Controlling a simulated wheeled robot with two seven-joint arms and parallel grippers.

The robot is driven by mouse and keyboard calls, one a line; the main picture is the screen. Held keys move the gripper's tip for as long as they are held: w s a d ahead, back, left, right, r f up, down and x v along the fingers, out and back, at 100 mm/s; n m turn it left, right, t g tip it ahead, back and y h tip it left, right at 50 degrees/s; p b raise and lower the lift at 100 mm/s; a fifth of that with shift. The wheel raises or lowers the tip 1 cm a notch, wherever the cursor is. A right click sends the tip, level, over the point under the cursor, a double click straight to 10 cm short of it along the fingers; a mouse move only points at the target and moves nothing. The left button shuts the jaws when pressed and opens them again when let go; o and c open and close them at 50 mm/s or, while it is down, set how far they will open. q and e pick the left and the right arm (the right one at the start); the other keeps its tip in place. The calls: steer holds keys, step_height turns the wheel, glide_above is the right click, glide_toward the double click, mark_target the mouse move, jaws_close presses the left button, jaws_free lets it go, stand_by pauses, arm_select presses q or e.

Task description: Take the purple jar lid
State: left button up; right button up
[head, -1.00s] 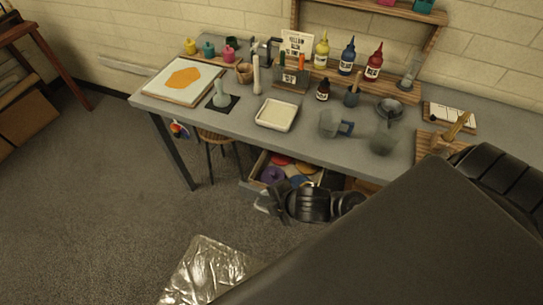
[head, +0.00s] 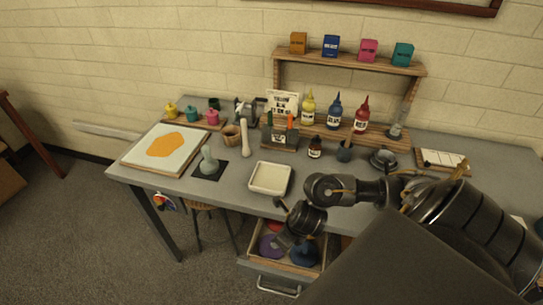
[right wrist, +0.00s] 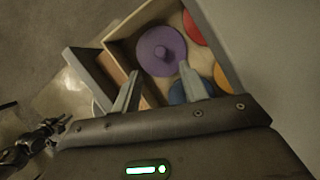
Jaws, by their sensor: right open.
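The purple jar lid (right wrist: 158,50), round with a central knob, lies in the open drawer (right wrist: 118,45) in the right wrist view. In the head view the purple lid (head: 269,246) shows at the drawer's left side, partly covered by my gripper. My right gripper (right wrist: 160,74) is open and empty, its two fingers apart and pointing at the lid's near side. In the head view the right gripper (head: 284,239) hangs over the drawer. A dark jointed part, perhaps my left gripper (right wrist: 38,142), shows small at the lower left of the right wrist view; its jaws are unclear.
Red (right wrist: 189,28), orange (right wrist: 221,76) and blue (right wrist: 178,93) lids lie in the same drawer. The grey table (head: 235,190) overhangs it, with a white tray (head: 270,178) near its front edge. Bottles (head: 334,112) stand behind. The floor left of the drawer is clear.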

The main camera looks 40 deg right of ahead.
mark_target(278, 251)
steer(key=shift+x, duration=0.9)
steer(key=shift+w+d+f, duration=0.1)
steer(key=shift+w+f, duration=0.1)
steer(key=shift+w, duration=0.05)
steer(key=shift+f+b, duration=0.35)
steer(key=b+x, duration=0.1)
steer(key=x, duration=0.3)
steer(key=shift+w+f, duration=0.15)
steer(key=shift+f, duration=0.05)
arm_select(q)
steer(key=shift+w+d+f, duration=0.1)
steer(key=shift+w+f, duration=0.75)
steer(key=shift+f, duration=0.25)
arm_select(e)
steer(key=shift+a, duration=0.2)
jaws_close()
